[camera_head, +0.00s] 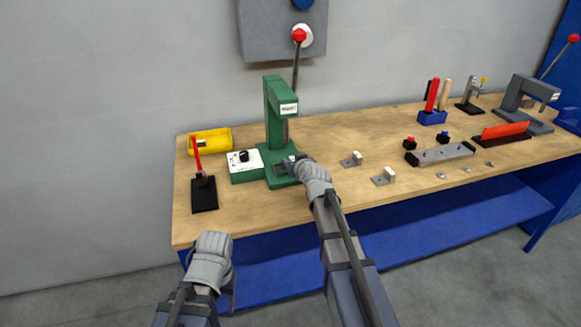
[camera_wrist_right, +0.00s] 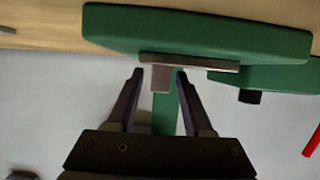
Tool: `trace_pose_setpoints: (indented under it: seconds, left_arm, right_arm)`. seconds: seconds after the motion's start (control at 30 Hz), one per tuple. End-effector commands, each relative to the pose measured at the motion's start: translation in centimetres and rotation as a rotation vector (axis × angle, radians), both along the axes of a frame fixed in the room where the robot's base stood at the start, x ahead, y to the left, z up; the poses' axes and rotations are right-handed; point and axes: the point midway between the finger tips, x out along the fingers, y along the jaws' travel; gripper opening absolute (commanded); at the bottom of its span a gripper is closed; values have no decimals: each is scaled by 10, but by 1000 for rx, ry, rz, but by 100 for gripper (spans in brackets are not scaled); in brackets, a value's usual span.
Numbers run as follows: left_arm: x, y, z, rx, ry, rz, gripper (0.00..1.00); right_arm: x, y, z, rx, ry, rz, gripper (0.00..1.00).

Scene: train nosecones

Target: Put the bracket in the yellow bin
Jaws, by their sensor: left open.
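A grey metal bracket lies on the base of the green press (camera_head: 279,125). In the right wrist view its flat plate and upright tab (camera_wrist_right: 160,78) show against the green base. My right gripper (camera_head: 284,164) is at the press base. Its two fingers (camera_wrist_right: 160,85) stand open on either side of the tab, with a gap visible at least on the left side. The yellow bin (camera_head: 222,137) is at the back left of the bench, behind the red-handled lever. My left gripper (camera_head: 213,264) is open and empty, in front of the bench's left front edge.
A white-topped green control box (camera_head: 246,172) stands left of the press, and a red lever on a black base (camera_head: 204,194) stands in front of the bin. Two more brackets (camera_head: 351,159) (camera_head: 384,177) lie right of the press. Tools and a grey fixture (camera_head: 440,154) fill the right.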

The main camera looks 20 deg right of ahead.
Motion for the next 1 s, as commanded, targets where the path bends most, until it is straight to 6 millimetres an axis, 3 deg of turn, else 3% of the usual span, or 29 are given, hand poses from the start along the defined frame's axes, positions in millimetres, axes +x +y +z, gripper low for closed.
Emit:
trace_pose_setpoints:
  seconds: [0.03, 0.43, 1.0]
  left_arm:
    - [0, 0, 0, 0, 0, 0, 53]
    - [0, 0, 0, 0, 0, 0, 53]
    - [0, 0, 1, 0, 0, 0, 53]
  right_arm:
    - [0, 0, 0, 0, 0, 0, 44]
    - [0, 0, 0, 0, 0, 0, 0]
    - [0, 0, 1, 0, 0, 0, 0]
